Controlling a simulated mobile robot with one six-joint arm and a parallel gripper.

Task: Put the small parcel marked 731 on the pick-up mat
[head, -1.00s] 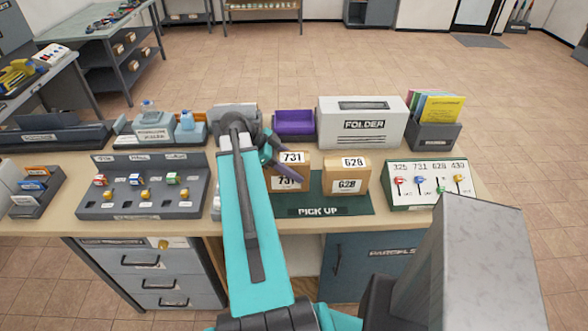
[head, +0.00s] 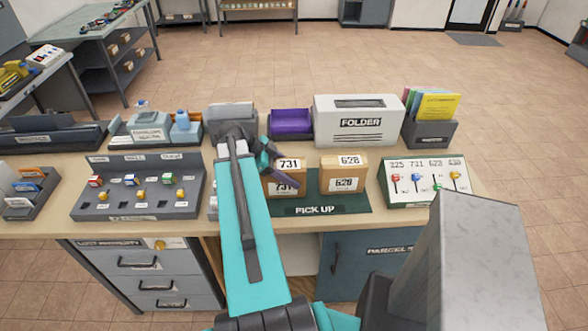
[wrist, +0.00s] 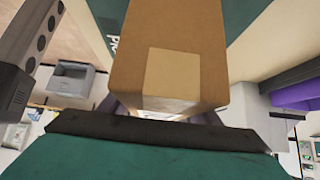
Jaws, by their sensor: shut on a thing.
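The brown small parcel (head: 284,184) marked 731 is in the head view, at the left part of the green pick-up mat (head: 312,207). Whether its base touches the mat or hangs just above it, I cannot tell. In the wrist view the parcel (wrist: 168,68) fills the upper middle between the fingers, with a pale tape patch facing me. A second parcel (head: 343,177), marked 628, stands upright on the mat to the right, with a gap between them.
A white box marked FOLDER (head: 358,121) and a purple tray (head: 290,123) stand behind the mat. The mat's front strip is bare.

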